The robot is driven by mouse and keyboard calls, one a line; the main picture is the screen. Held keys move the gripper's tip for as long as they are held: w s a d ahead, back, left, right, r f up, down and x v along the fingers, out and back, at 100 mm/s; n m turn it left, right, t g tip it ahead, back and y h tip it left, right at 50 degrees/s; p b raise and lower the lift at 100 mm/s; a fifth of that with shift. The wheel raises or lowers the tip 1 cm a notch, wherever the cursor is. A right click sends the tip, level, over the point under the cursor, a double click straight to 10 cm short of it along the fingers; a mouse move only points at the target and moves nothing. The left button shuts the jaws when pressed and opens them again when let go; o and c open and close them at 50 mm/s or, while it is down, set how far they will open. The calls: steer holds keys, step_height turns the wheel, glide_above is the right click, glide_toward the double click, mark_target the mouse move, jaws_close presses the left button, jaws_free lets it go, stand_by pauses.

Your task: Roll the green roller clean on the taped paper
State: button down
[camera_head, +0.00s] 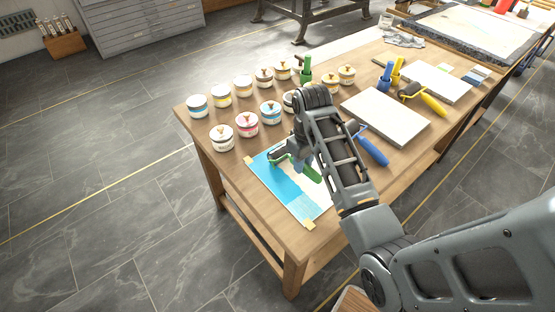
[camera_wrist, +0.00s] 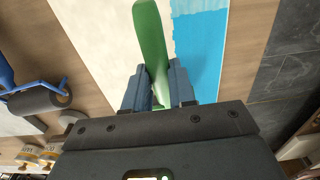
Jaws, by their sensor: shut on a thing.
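The taped paper (camera_head: 300,205) lies on the wooden table, with yellow tape at its corners. Its left part is bright blue, with a paler blue area near the front, and its right part is cream. In the wrist view, the paper (camera_wrist: 95,30) shows cream on the left and blue on the right. My gripper (camera_wrist: 158,80) is shut on the green roller (camera_wrist: 150,40), its green handle between the fingers. In the head view, the green roller (camera_head: 310,174) is over the paper, partly hidden by my arm. I cannot tell whether its drum touches the paper.
Several paint cans (camera_head: 270,112) stand in rows behind the paper. A blue-handled roller (camera_head: 373,150) lies right of my arm and shows in the wrist view (camera_wrist: 40,100). A pale slab (camera_head: 385,117) and a yellow-handled roller (camera_head: 430,102) lie farther right. Floor is clear at left.

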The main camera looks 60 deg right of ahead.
steer(key=s+a, duration=0.2)
steer(key=s, duration=0.7)
steer(key=s+a, duration=0.3)
steer(key=s, duration=0.7)
steer(key=shift+a, duration=0.25)
stand_by(0.4)
steer(key=shift+w+d+f, duration=0.1)
steer(key=shift+w+d, duration=0.95)
steer(key=shift+w, duration=2.7)
steer(key=shift+w+d+r, duration=0.1)
steer(key=shift+w+d, duration=1)
steer(key=shift+w, duration=2.7)
steer(key=shift+w+d+f, duration=0.1)
steer(key=shift+w+d, duration=0.95)
steer(key=shift+w, duration=2.7)
steer(key=shift+r, duration=1.55)
